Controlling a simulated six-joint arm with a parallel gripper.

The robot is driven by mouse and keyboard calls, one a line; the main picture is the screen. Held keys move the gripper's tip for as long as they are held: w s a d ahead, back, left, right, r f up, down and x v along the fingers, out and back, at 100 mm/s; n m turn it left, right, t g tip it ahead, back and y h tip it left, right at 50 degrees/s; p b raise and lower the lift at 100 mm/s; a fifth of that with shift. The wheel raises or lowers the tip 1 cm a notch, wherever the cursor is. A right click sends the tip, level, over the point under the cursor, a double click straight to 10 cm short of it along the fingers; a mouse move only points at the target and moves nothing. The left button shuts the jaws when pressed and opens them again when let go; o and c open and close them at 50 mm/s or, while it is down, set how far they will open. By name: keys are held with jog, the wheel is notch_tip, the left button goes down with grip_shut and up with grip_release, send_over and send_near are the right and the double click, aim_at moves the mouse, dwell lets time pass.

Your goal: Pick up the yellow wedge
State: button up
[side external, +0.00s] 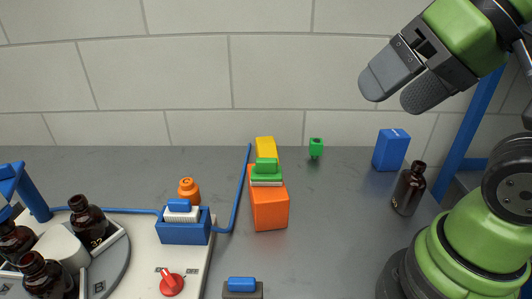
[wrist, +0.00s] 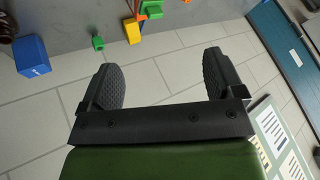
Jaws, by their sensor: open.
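The yellow wedge (side external: 266,147) stands on the grey table at the back, near the wall. In the side view its lower part is hidden behind the orange block (side external: 268,208) and the green piece (side external: 265,172). The yellow wedge also shows in the wrist view (wrist: 132,31), at the top, beyond my fingertips. My gripper (side external: 402,85) is raised high at the upper right of the side view, well above the table and far from the wedge. In the wrist view its two fingers (wrist: 164,72) are apart with nothing between them.
A small green block (side external: 316,147), a blue box (side external: 391,150) and a brown bottle (side external: 409,188) stand right of the wedge. A blue tube (side external: 240,190) runs close on its left. A white station (side external: 185,245) with bottles fills the left. The table between the green block and orange block is clear.

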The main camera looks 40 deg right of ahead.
jog(key=m+g+h, duration=0.3)
jog(key=g+h, duration=0.1)
jog(key=h, duration=0.1)
send_over(267, 144)
jog(key=s+a, duration=0.2)
jog(key=s, duration=0.1)
jog(key=f, duration=2)
jog(key=shift+w+f, duration=0.25)
jog(key=shift+f, duration=0.05)
jog(key=shift+t, duration=0.3)
jog(key=shift+x, duration=3.15)
